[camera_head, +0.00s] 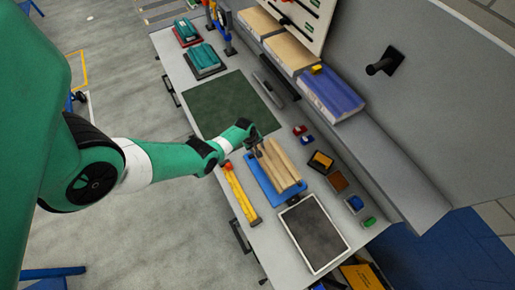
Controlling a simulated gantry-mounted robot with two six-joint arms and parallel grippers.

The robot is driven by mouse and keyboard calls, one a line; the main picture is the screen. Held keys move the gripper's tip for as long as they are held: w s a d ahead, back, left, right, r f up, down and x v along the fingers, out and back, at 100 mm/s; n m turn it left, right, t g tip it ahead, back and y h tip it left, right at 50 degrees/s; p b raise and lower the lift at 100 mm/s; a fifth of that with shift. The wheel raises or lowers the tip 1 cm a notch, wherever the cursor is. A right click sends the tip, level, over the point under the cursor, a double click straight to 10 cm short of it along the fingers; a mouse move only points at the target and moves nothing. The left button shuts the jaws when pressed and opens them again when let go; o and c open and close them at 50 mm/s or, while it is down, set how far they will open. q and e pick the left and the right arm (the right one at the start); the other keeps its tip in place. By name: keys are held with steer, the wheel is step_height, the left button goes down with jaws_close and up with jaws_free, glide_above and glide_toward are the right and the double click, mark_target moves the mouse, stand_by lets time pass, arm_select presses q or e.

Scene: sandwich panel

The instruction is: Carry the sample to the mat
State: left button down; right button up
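My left gripper (256,147) is at the end of the green arm, over the upper end of several pale wooden bars (280,165). The bars lie side by side on a blue board (265,186). The fingers are small and dark, so I cannot tell whether they are open, shut or touching a bar. A dark green mat (230,102) lies flat and bare on the bench above the gripper. A dark grey panel with a white rim (314,236) lies at the lower right. I cannot tell which item is the sample. My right gripper is out of view.
A yellow level-like bar (241,193) lies left of the blue board. Small coloured blocks and boxes (320,161) line the right side. Teal stacks (203,58) stand at the upper left. A shelf with a blue-purple book-like block (331,94) runs along the wall.

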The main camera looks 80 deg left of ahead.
arm_select(q)
steer(key=shift+r, duration=0.1)
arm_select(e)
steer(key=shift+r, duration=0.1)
arm_select(q)
steer(key=s+a+b, duration=0.4)
steer(key=a, duration=0.7)
steer(key=shift+s, duration=0.25)
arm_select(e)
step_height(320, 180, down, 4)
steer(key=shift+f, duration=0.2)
arm_select(q)
steer(key=shift+a, duration=0.1)
